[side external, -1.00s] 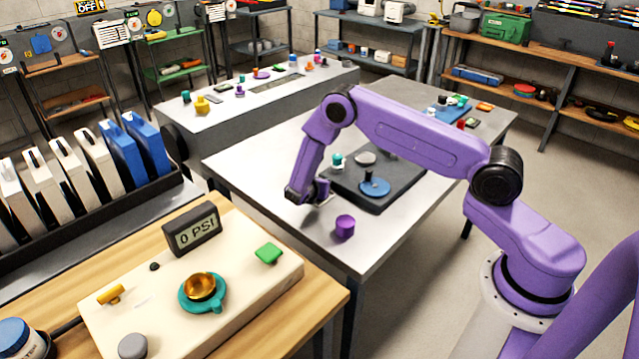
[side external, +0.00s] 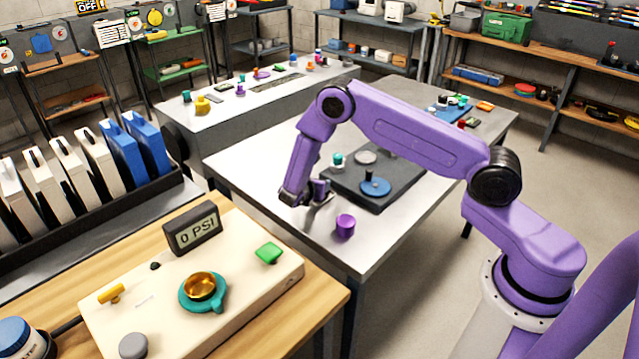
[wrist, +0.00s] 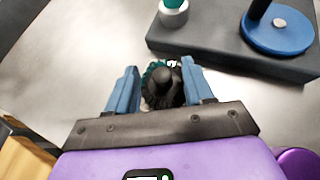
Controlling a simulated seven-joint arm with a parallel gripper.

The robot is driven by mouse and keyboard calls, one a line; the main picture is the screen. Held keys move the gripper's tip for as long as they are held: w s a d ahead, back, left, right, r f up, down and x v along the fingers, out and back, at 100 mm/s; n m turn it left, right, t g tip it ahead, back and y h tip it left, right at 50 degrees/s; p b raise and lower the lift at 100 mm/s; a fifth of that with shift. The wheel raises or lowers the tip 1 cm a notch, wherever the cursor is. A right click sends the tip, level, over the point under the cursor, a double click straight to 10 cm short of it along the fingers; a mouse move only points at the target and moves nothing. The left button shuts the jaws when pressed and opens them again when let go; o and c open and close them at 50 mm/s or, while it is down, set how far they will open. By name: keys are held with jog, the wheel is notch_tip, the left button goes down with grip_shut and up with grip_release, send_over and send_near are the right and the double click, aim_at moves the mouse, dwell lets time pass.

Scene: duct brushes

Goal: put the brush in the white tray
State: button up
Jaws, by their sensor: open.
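My gripper (wrist: 161,88) is open, its two blue fingers on either side of a dark, rounded thing with a teal fringe (wrist: 163,88), which looks like the brush. Slim gaps seem to show beside it; I cannot tell whether either finger touches it. In the side external view my gripper (side external: 318,196) is low over the near left part of the grey metal table (side external: 275,170), left of the dark block. The brush is not clear in that view. I cannot make out a white tray in either view.
The dark block (side external: 375,200) carries a blue disc with a black post (side external: 375,187) and a teal-topped white piece (side external: 337,160). A purple cylinder (side external: 345,226) stands near the table's front edge. A cream panel (side external: 240,290) lies on the wooden bench at the near left.

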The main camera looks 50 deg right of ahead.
jog(key=v, duration=0.8)
jog(key=shift+f, duration=0.1)
jog(key=s+a+r+m+g+y, duration=0.1)
jog(key=s+a+r+m+y, duration=0.15)
jog(key=s+r, duration=0.45)
jog(key=s+a+r+m+g+y, duration=0.1)
jog(key=s+r+m+y, duration=0.1)
jog(key=s, duration=0.8)
jog(key=s+a+r+m+g+y, duration=0.1)
jog(key=s+r+m+y, duration=0.2)
jog(key=s, duration=0.7)
jog(key=s+a+r+m+g+y, duration=0.1)
jog(key=s+r+m+g+y, duration=0.1)
jog(key=s, duration=0.8)
notch_tip(320, 180, up, 4)
jog(key=shift+a+f+m+y, duration=0.2)
jog(key=shift+a+m+y, duration=0.2)
jog(key=shift+y, duration=0.55)
